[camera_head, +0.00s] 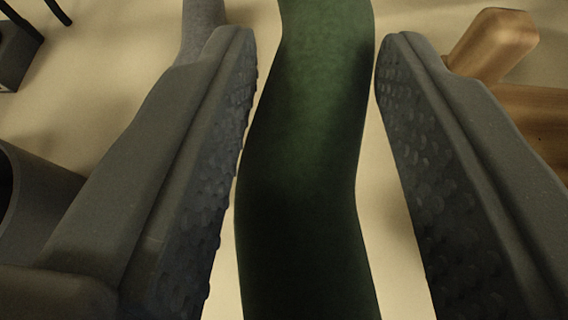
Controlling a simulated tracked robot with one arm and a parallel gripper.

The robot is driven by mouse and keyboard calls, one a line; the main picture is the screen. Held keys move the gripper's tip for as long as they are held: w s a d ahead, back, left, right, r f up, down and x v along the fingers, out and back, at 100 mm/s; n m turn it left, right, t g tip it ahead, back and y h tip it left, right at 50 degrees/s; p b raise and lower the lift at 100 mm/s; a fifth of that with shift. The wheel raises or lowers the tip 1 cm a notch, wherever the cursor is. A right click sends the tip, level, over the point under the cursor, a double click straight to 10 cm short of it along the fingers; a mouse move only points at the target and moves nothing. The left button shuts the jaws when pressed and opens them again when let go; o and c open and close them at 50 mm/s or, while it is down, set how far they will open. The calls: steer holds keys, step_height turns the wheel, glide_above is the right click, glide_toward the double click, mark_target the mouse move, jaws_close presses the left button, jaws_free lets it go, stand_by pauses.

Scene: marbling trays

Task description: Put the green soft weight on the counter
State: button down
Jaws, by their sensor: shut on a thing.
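The green soft weight (308,150) is a long, dark green, slightly bent body running from the top edge to the bottom edge of the view. Both of its ends are out of frame. My gripper (315,45) has its two dark grey, studded fingers on either side of the weight and is shut on it. The left finger meets the weight's left side about midway down. The right finger meets it near the fingertip. A pale cream surface (262,20) shows behind; whether it is the counter, and whether the weight touches it, I cannot tell.
A brown wooden object (495,45) lies at the upper right, partly behind the right finger. A grey rounded object (203,25) is behind the left fingertip. A dark hollow container (45,190) stands at the left edge, and a dark boxy item (15,50) at the upper left.

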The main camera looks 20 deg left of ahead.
mark_target(305, 192)
steer(key=shift+f+b, duration=1.15)
steer(key=shift+f, duration=2.55)
steer(key=shift+f, duration=0.15)
steer(key=c, duration=1)
jaws_free()
steer(key=shift+v, duration=6.05)
